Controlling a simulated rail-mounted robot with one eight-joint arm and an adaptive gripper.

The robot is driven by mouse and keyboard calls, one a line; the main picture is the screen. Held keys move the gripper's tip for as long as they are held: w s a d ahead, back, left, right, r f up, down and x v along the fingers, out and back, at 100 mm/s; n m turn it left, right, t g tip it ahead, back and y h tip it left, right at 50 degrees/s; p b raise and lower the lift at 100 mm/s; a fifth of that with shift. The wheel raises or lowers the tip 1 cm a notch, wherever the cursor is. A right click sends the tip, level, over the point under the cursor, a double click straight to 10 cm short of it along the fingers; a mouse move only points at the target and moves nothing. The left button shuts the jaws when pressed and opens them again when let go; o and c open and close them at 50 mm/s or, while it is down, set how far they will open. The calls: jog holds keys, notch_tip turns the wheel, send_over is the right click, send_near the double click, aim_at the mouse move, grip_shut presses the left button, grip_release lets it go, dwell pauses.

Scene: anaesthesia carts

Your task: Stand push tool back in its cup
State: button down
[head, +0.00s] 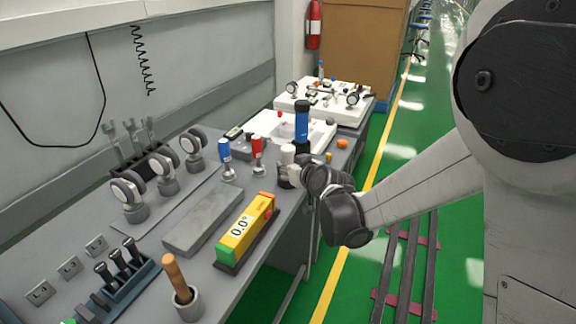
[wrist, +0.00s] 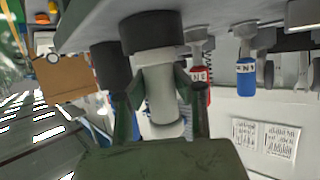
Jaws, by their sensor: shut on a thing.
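My gripper (wrist: 161,97) is shut on a pale, tapered cylindrical thing (wrist: 160,82), its two fingers on either side. A wide dark round part (wrist: 151,30) is at its table end; I cannot tell whether this is its foot or a cup around it. In the head view its white top (head: 287,153) shows at the bench's right edge, beside my gripper (head: 298,173). I cannot tell for sure that this is the push tool. A wooden-handled tool (head: 175,277) stands, slightly tilted, in a grey cup (head: 188,305) at the front of the bench.
A tall blue-and-black cylinder (head: 302,122) stands just behind my gripper. A blue-topped (head: 225,150) and a red-topped (head: 257,147) piece stand to its left. A yellow-green level (head: 246,229) and a grey slab (head: 203,219) lie nearer. The green aisle floor is at right.

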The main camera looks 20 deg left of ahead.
jog(key=shift+f, duration=0.3)
dwell(0.4)
jog(key=shift+c, duration=0.6)
grip_release()
dwell(0.3)
jog(key=s+d+r+m+h+p, duration=0.1)
jog(key=s+d+r+h+p, duration=0.1)
jog(key=s+d+r, duration=0.55)
jog(key=s+d+r+m+g+h+p, duration=0.1)
jog(key=s+d+r, duration=0.25)
jog(key=d, duration=0.65)
jog(key=s+d+r+m+h+p, duration=0.2)
jog(key=s+d+r, duration=0.3)
jog(key=d, duration=0.4)
jog(key=s+d+r+m+g+h+p, duration=0.2)
jog(key=s+d+m+h+p, duration=0.2)
jog(key=s+d, duration=1.1)
jog(key=shift+s+d, duration=0.15)
jog(key=shift+s, duration=0.05)
